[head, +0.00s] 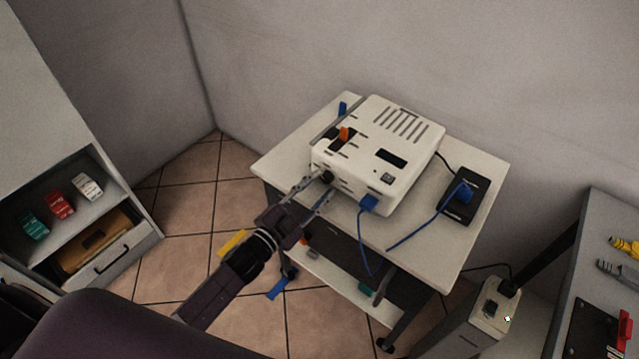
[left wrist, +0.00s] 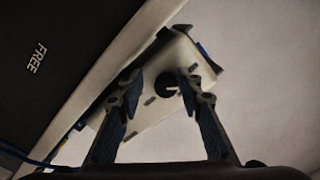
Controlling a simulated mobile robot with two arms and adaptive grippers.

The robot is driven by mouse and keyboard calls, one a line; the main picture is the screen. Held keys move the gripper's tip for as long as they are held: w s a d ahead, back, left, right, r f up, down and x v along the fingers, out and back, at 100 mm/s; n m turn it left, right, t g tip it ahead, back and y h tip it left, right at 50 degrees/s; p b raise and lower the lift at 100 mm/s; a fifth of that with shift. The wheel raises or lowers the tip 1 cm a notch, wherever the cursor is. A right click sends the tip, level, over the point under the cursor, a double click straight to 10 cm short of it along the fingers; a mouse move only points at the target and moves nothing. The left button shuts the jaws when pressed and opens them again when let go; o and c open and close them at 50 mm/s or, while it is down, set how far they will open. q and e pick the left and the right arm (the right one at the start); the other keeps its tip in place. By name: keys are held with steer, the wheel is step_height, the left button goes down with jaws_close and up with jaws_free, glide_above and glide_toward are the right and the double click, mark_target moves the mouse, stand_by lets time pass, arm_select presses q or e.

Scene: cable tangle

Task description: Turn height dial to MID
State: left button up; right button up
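The height dial looks to be the round black knob (head: 327,177) on the near left face of the white box-shaped machine (head: 400,130), which stands on a small table. In the left wrist view the knob (left wrist: 170,84) has a pale notch or mark, and its setting labels are too small to read. My left gripper (head: 311,188) is in front of that face with its fingers spread. In the left wrist view the fingertips (left wrist: 160,76) stand on either side of the knob; I cannot tell whether they touch it. My right gripper is in neither view.
An orange lever (head: 344,133) stands on the machine. Blue cables run from a plug (head: 369,203) and a black adapter (head: 464,195) on the table (head: 440,237). A shelf (head: 85,205) is at left, a grey cabinet (head: 590,240) at right. The left wrist view shows a dark panel marked FREE (left wrist: 38,58).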

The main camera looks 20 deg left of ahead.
arm_select(q)
steer(key=shift+o, duration=0.7)
steer(key=shift+r, duration=0.15)
steer(key=shift+d+r, duration=0.1)
steer(key=v, duration=1.2)
